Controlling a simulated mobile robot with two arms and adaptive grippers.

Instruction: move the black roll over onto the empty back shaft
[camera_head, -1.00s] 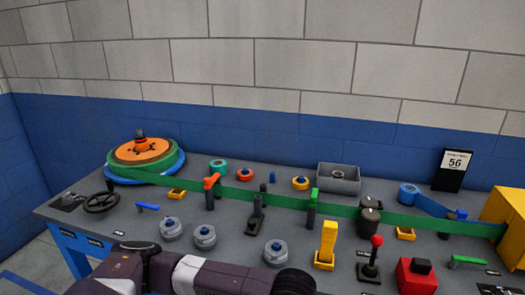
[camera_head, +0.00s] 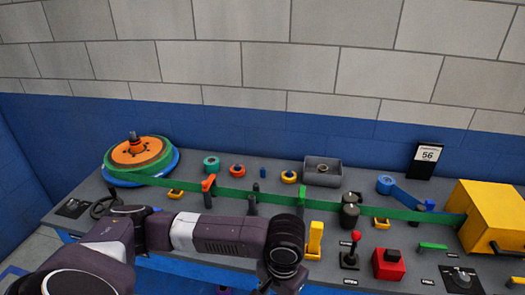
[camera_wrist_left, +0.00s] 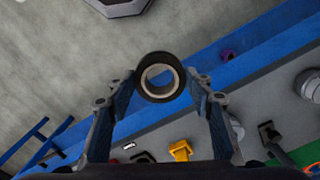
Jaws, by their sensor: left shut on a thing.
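My left gripper (camera_wrist_left: 160,88) shows in the left wrist view. Its two blue-padded fingers are shut on the black roll (camera_wrist_left: 160,56), which has a pale inner ring and an open hole. The roll is held over the floor near the panel's blue front edge. In the head view my left arm crosses the front of the panel, and the roll cannot be seen there. A short, bare, blue-topped shaft (camera_head: 263,173) stands in the back row, between a red-orange roll (camera_head: 237,170) and a yellow roll (camera_head: 289,176). My right gripper is not in view.
A green belt runs from the large orange-topped reel (camera_head: 137,152) to the yellow box (camera_head: 491,215), past an orange guide (camera_head: 208,188). A grey tray (camera_head: 322,180) stands behind it. A red-knobbed lever (camera_head: 355,238) and a yellow block (camera_head: 315,238) stand near the front.

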